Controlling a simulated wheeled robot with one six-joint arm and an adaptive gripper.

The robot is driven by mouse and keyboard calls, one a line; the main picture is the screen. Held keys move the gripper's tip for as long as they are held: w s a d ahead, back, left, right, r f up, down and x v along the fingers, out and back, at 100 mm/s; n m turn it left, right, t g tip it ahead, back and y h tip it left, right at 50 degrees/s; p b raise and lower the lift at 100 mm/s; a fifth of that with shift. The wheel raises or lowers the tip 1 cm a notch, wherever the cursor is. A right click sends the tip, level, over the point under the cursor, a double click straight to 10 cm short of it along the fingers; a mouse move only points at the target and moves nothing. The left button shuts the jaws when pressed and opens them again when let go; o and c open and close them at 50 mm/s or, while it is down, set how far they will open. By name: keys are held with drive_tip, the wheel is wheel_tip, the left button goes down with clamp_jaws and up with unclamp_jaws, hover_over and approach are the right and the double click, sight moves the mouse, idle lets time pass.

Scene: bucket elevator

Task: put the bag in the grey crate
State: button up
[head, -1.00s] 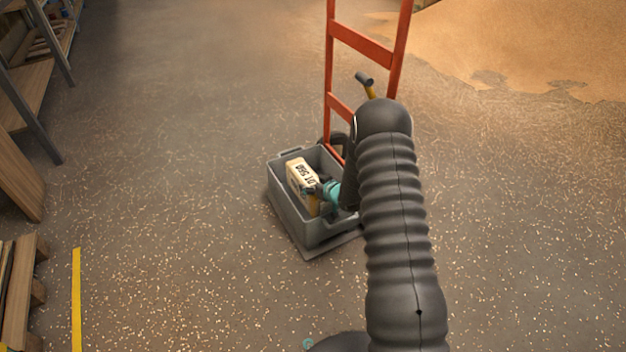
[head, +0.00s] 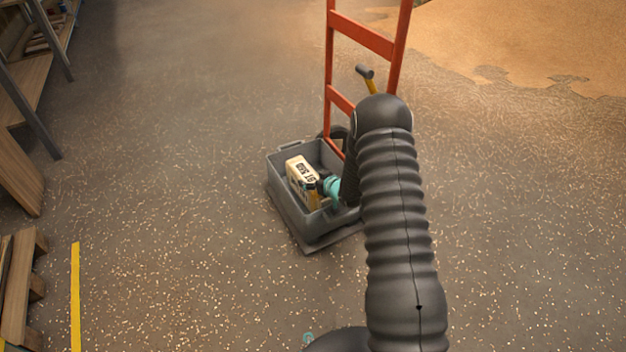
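The bag (head: 295,171), pale with dark lettering on top, is inside the grey crate (head: 287,205), below the rim line at the crate's left-middle. The crate stands on the grey toe plate of a red hand truck. My gripper (head: 314,186) is in the crate at the bag's right side, with its teal wrist part behind it. One dark finger with a yellow part shows against the bag's near right side. The other finger is not clear, so I cannot tell whether the gripper still grips the bag. My arm hides the crate's right side.
The red hand truck frame (head: 360,36) rises behind the crate. A yellow-and-grey handle (head: 367,75) shows beside it. Wooden shelving (head: 25,88) and a pallet (head: 22,290) stand at the left. A yellow line (head: 75,295) marks the floor. Spilled tan material (head: 530,40) lies back right.

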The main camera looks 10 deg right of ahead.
drive_tip(key=shift+o, duration=0.9)
drive_tip(key=shift+r, duration=0.1)
drive_tip(key=shift+r+p, duration=0.25)
drive_tip(key=shift+p, duration=0.1)
drive_tip(key=r+p+v, duration=0.1)
drive_tip(key=v, duration=1.1)
drive_tip(key=s+d+r+m+g+h, duration=0.1)
drive_tip(key=s+r+h, duration=0.3)
drive_tip(key=r, duration=0.8)
drive_tip(key=s+d+r+m+g+h, duration=0.15)
drive_tip(key=s+r, duration=0.45)
drive_tip(key=r, duration=0.7)
drive_tip(key=s+a+r+m+g, duration=0.1)
drive_tip(key=s+a+r, duration=0.2)
drive_tip(key=s, duration=1)
drive_tip(key=s+a+r+m+g, duration=0.1)
drive_tip(key=s+r, duration=0.4)
drive_tip(key=s, duration=0.9)
drive_tip(key=shift+a+g, duration=0.75)
drive_tip(key=shift+a, duration=0.3)
